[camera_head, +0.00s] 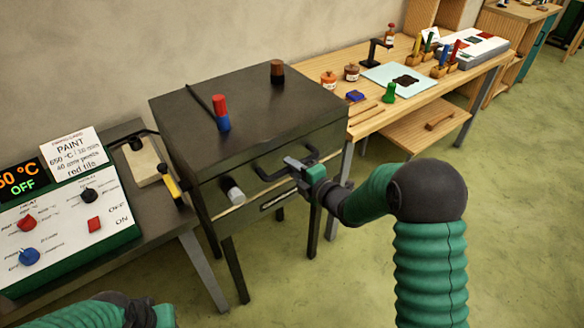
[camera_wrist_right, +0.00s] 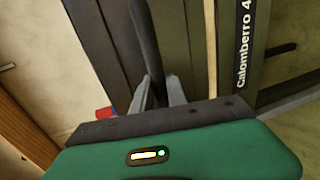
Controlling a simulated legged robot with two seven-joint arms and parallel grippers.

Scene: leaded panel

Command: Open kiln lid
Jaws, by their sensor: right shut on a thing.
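The kiln (camera_head: 255,95) is a dark square box on legs in the middle of the head view, with its lid lying flat and closed on top. A black bar handle (camera_head: 268,172) stands out from its front. My right gripper (camera_head: 296,164) is shut on that handle near its right end. In the right wrist view the dark handle bar (camera_wrist_right: 146,40) runs down between the two fingers (camera_wrist_right: 158,92). Only part of my left arm shows at the bottom left of the head view; its gripper is out of view.
A control panel (camera_head: 70,240) is on the left table. A wooden bench (camera_head: 400,108) with jars and tools stands at the right. Green floor is open at the right.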

